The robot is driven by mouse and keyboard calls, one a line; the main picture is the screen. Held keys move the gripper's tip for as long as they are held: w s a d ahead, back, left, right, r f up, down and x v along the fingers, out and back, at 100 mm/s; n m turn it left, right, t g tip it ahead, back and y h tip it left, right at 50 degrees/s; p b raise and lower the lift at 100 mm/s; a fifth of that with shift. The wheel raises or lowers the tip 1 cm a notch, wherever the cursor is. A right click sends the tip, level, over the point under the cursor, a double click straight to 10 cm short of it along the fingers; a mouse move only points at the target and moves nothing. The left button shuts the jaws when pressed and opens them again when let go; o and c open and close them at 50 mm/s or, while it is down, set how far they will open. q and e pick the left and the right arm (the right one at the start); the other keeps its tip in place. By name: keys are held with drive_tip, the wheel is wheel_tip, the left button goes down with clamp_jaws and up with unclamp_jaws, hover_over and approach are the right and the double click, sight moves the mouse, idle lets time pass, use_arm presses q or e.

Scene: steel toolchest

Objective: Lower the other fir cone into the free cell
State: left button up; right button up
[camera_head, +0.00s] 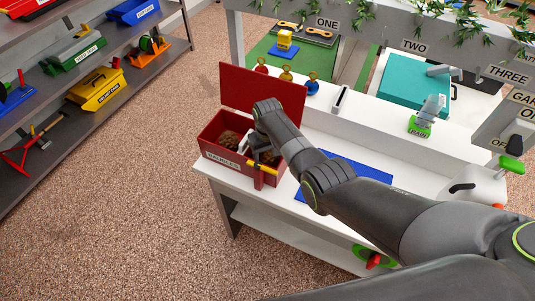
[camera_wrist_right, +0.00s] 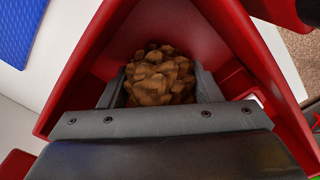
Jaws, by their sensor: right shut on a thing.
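The red box (camera_head: 208,143) stands on the left end of the white bench, its lid (camera_head: 255,90) raised. One fir cone (camera_head: 229,139) lies in its left cell. My right gripper (camera_wrist_right: 160,88) reaches down into the right part of the box and is shut on the other fir cone (camera_wrist_right: 160,72). The brown cone sits between the two grey fingers, with red walls (camera_wrist_right: 85,85) around it. My wrist and arm hide much of this cell in the head view. Whether the cone touches the floor of the cell, I cannot tell. My left gripper is not in view.
A blue mat (camera_head: 355,167) lies on the bench right of the box. Small red, yellow and blue items (camera_head: 286,77) stand behind the lid. A grey shelf (camera_head: 75,130) with toys is at far left. A red-and-yellow latch (camera_head: 260,172) is at the box front.

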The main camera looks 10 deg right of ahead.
drive_tip(key=shift+f+b, duration=0.35)
drive_tip(key=shift+f, duration=0.15)
idle(0.3)
drive_tip(key=o, duration=1)
